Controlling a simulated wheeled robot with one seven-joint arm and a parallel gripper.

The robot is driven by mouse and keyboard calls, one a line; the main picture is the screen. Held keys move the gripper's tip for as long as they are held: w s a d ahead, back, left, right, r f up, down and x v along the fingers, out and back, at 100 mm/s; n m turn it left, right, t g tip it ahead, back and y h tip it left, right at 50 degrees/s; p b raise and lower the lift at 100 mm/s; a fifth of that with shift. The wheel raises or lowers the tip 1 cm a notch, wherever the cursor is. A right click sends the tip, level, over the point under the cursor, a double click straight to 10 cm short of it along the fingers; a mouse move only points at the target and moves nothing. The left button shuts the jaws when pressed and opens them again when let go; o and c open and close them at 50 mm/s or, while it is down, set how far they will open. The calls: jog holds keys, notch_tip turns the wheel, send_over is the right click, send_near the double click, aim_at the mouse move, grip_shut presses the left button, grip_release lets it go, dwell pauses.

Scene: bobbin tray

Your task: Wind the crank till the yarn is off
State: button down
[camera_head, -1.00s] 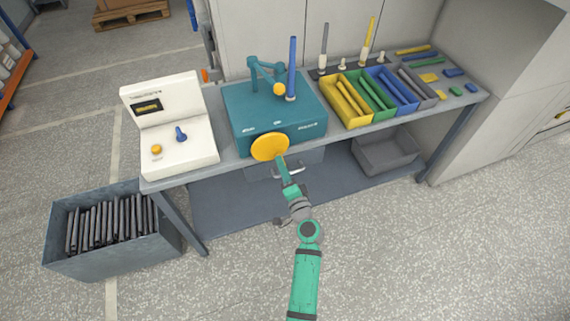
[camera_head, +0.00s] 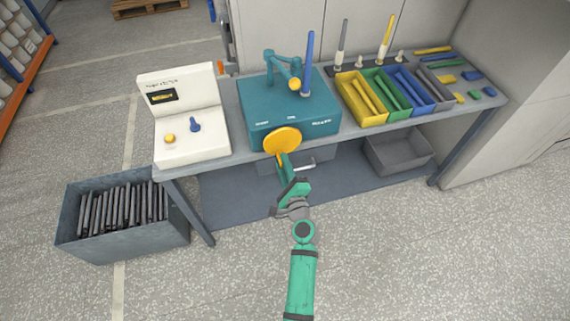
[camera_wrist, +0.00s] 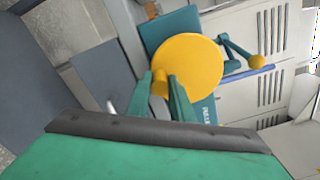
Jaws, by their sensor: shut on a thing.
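The teal winding machine (camera_head: 300,108) stands on the bench. On its front is a round yellow crank disc (camera_head: 281,141), which also fills the middle of the wrist view (camera_wrist: 190,62). My gripper (camera_head: 281,163) is at the disc's lower edge. In the wrist view its teal fingers (camera_wrist: 164,88) are shut on the yellow crank knob (camera_wrist: 160,80). A blue bobbin (camera_head: 307,65) stands upright on top of the machine, beside a teal arm with a yellow ball (camera_head: 295,83). I cannot tell how much yarn is on the bobbin.
A grey crate (camera_head: 120,245) of dark bobbins sits on the floor at left.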

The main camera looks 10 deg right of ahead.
jog(key=shift+a+m, duration=0.15)
jog(key=shift+m, duration=0.15)
dwell(0.4)
jog(key=c, duration=1.6)
grip_release()
jog(key=shift+o, duration=0.2)
jog(key=shift+s, duration=0.1)
jog(key=s, duration=1)
jog(key=shift+s+d, duration=0.2)
jog(key=shift+s, duration=0.15)
